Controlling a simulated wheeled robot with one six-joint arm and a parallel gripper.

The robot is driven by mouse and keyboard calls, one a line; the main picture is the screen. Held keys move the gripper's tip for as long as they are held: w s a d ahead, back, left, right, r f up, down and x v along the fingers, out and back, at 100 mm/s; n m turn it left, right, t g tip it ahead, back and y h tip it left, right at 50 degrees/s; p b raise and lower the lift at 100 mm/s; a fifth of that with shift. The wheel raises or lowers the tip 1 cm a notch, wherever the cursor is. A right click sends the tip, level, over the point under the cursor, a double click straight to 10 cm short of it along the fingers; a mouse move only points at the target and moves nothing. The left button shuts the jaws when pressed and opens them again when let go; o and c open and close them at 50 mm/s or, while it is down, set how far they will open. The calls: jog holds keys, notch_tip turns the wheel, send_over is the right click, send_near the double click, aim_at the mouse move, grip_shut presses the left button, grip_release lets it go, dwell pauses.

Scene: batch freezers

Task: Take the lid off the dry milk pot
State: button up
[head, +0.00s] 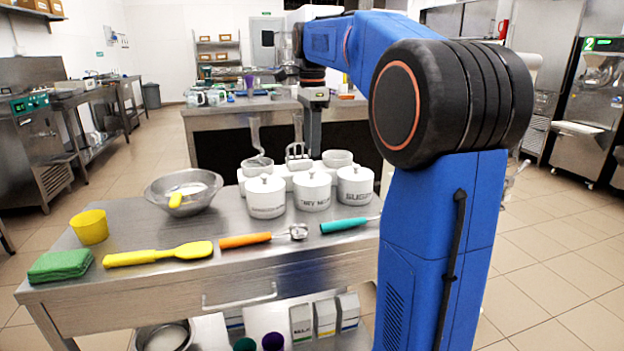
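Three white lidded pots stand in a row on the steel table. The middle pot (313,193) has lettering that seems to read dry milk, and its knobbed white lid (312,176) is on. The right pot (355,190) appears to be labelled sugar; the left pot (267,200) has a label I cannot read clearly. Both also have lids on. My gripper (312,140) hangs down from my blue arm, above and behind the middle pot and apart from its lid. Its fingers are small and dark against the background, so their opening is unclear.
More white containers with upright utensils (298,155) stand behind the pots.

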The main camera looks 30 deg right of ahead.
aim_at(312, 175)
jog(key=shift+w+d+f, duration=0.1)
jog(key=shift+d+f, duration=0.05)
jog(key=shift+f, duration=1.7)
jog(key=shift+d+f, duration=0.1)
jog(key=shift+f, duration=1.7)
jog(key=shift+c, duration=0.4)
grip_shut()
